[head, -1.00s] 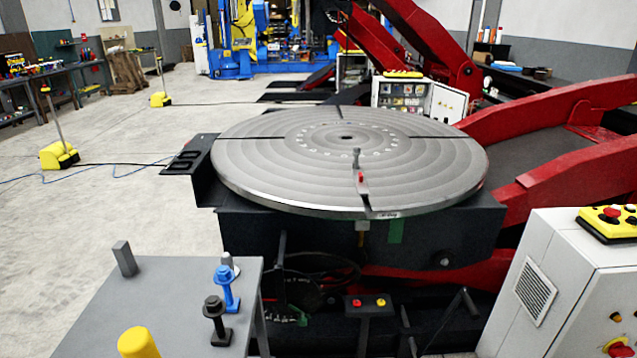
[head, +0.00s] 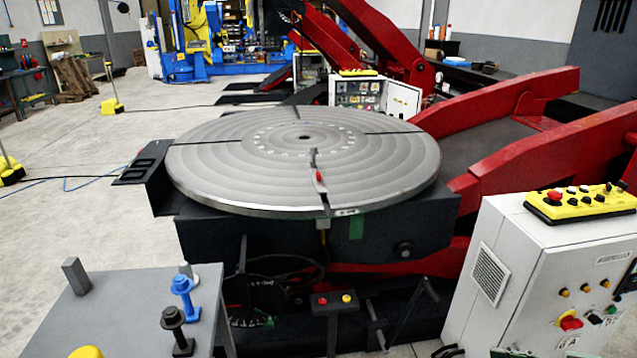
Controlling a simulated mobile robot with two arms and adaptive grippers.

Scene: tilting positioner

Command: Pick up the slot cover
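The round grey turntable (head: 235,170) of the positioner fills the middle of the head view, with dark radial slots across its top. In the front slot lies a narrow grey strip (head: 322,189) with a small red part (head: 319,176) and a short upright grey piece (head: 313,157) at its inner end. This may be the slot cover, but it is too small to tell for sure. Neither of my grippers shows in the head view, and nothing touches the strip.
A grey table (head: 125,311) at lower left holds a blue bolt-like part (head: 184,297), a black one (head: 175,331) and a grey block (head: 76,275). A white control cabinet (head: 540,275) with a yellow button panel (head: 582,203) stands at right. Red arms (head: 500,112) rise behind. Left floor is mostly open.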

